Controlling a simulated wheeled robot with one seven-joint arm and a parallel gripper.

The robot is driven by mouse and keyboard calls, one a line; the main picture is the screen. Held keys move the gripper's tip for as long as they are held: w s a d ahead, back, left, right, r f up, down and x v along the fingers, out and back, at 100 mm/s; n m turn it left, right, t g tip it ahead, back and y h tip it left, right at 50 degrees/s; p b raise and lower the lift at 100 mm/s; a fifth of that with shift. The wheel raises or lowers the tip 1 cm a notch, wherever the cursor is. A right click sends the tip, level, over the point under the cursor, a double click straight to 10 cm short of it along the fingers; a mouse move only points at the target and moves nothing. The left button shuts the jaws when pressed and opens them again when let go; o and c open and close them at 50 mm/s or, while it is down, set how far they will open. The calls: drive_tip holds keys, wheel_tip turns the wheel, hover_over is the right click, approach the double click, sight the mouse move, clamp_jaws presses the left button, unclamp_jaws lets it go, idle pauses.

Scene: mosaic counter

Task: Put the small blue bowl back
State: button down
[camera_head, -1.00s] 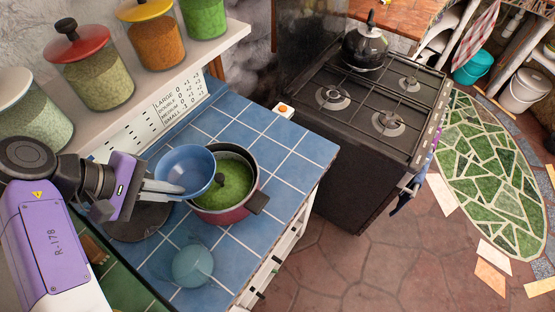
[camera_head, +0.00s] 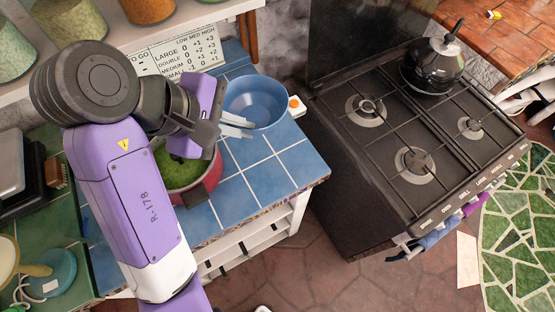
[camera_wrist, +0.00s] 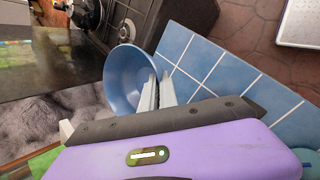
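The small blue bowl (camera_head: 262,97) is at the far end of the blue-tiled counter, right of the red pot in the head view. My gripper (camera_head: 237,126) is shut on the bowl's near rim. In the wrist view the bowl (camera_wrist: 126,76) opens towards the camera, with the fingers (camera_wrist: 157,93) at its rim. The bowl looks held above the tiles; I cannot tell how far its base is from them.
A red pot (camera_head: 205,187) with green contents is partly hidden under my arm. A black stove (camera_head: 400,140) with a kettle (camera_head: 433,63) stands to the right. A small orange-topped item (camera_head: 295,105) is beside the bowl. Near counter tiles (camera_head: 270,170) are clear.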

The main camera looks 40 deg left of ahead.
wheel_tip(320, 180, down, 20)
drive_tip(key=shift+r+b, duration=0.25)
drive_tip(key=shift+b, duration=0.2)
drive_tip(key=c, duration=1.6)
unclamp_jaws()
drive_tip(key=shift+f, duration=0.1)
drive_tip(key=shift+c, duration=0.2)
drive_tip(key=v, duration=1.2)
drive_tip(key=shift+w, duration=0.1)
